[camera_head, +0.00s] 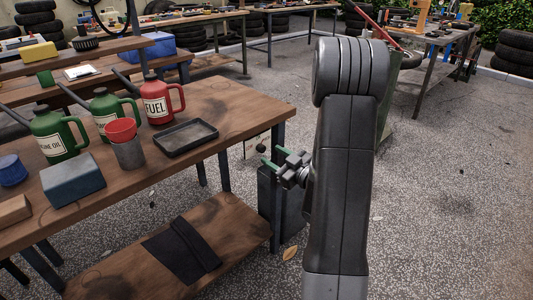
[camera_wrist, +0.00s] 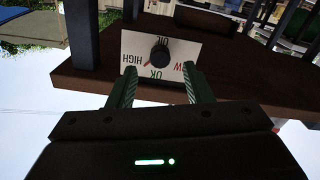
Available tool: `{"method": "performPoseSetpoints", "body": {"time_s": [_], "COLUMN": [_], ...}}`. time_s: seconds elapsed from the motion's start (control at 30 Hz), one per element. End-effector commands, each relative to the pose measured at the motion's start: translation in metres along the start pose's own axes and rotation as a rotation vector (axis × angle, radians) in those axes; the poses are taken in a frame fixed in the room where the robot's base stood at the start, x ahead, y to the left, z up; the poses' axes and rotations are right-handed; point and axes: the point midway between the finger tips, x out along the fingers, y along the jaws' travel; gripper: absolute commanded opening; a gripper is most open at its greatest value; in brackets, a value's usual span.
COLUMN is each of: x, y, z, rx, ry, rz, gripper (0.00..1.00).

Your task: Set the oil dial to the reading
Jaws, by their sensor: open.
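The oil dial is a pale plate (camera_wrist: 180,49) with a round black knob (camera_wrist: 160,55), upside down in the wrist view. OIL, HIGH, OK and LOW are printed around the knob; LOW is partly covered by a finger. A short red mark shows beside the knob, on its HIGH and OK side; its exact setting is hard to tell. My gripper (camera_wrist: 160,88) is open and empty. Its green fingers point at the dial, apart from the knob.
The wooden workbench (camera_head: 222,98) holds a black tray (camera_head: 186,138), a red fuel can (camera_head: 157,101), green oil cans (camera_head: 58,138) and a blue box (camera_head: 73,180). A dark container stands under the dial. Open floor (camera_head: 440,190) lies to the right.

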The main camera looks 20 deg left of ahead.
Motion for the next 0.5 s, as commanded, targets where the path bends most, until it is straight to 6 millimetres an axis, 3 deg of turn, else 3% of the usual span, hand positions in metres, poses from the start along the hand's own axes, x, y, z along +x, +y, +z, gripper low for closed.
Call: {"method": "performPoseSetpoints", "body": {"time_s": [0.2,0.5], "x": [0.030,0.040], "y": [-0.001,0.000], "z": [0.000,0.000], "rx": [0.000,0.000], "ry": [0.001,0.001], "rz": [-0.002,0.001], "gripper": [0.46,0.46]}}
